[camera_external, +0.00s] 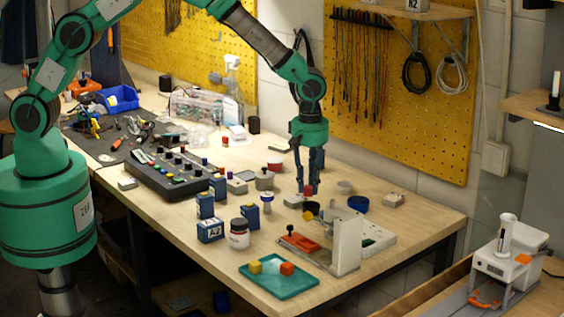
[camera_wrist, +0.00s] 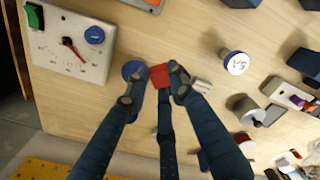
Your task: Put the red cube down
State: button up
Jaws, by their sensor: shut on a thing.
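My gripper (camera_external: 308,187) points down over the right half of the bench and is shut on the red cube (camera_external: 308,190). In the wrist view, the red cube (camera_wrist: 159,75) sits between the fingertips of my gripper (camera_wrist: 160,82), and the fingers cover part of its sides. I cannot tell exactly how high the cube is above the wooden bench (camera_wrist: 205,120).
A blue round dish (camera_external: 358,204) stands close to the right of my gripper. A teal tray (camera_external: 300,287) with yellow and orange blocks sits at the front edge. Blue boxes (camera_external: 210,231) and a jar (camera_external: 239,234) stand left.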

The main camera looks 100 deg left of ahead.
jog(key=w+a+r+n+p, duration=0.1)
jog(key=a+n+p, duration=0.35)
jog(key=a, duration=2.35)
jog(key=s+a+n, duration=0.2)
jog(key=s+a, duration=0.1)
jog(key=a, duration=0.8)
jog(key=s+a+n, duration=0.3)
jog(key=s+a, duration=0.1)
jog(key=a, duration=0.7)
jog(key=shift+s+a+r+n, duration=0.15)
jog(key=shift+s+a+n, duration=0.15)
jog(key=shift+a+n, duration=0.05)
jog(key=shift+f+p, duration=0.35)
jog(key=shift+f, duration=2.75)
jog(key=shift+f, duration=1.9)
